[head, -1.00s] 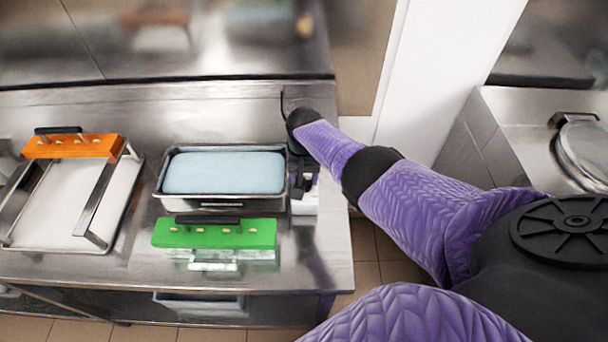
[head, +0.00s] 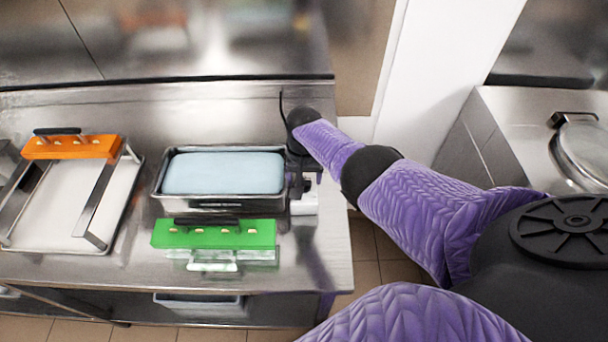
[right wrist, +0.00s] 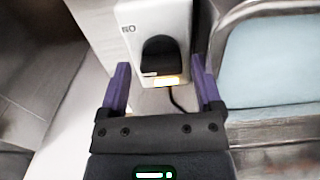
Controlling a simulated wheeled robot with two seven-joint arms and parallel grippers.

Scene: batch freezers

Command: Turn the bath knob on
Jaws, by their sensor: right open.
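The bath is a metal tub (head: 205,204) with a pale blue surface inside, standing on the steel table in the head view. At its right end is a white control box (head: 304,206), mostly covered by my right gripper (head: 304,182). In the right wrist view, the box (right wrist: 130,14) carries a black knob (right wrist: 160,55), an orange-lit switch (right wrist: 166,81) and letters that read "NO" from this angle. My right gripper (right wrist: 160,66) is open, its purple fingers on either side of the knob with gaps showing. Contact is not visible. My left gripper is out of view.
A green bar tool (head: 214,235) lies in front of the bath. A tray (head: 50,250) with an orange-handled frame (head: 72,147) stands at the left. A black cord (right wrist: 178,100) runs near the box. A white wall panel (head: 440,70) stands to the right.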

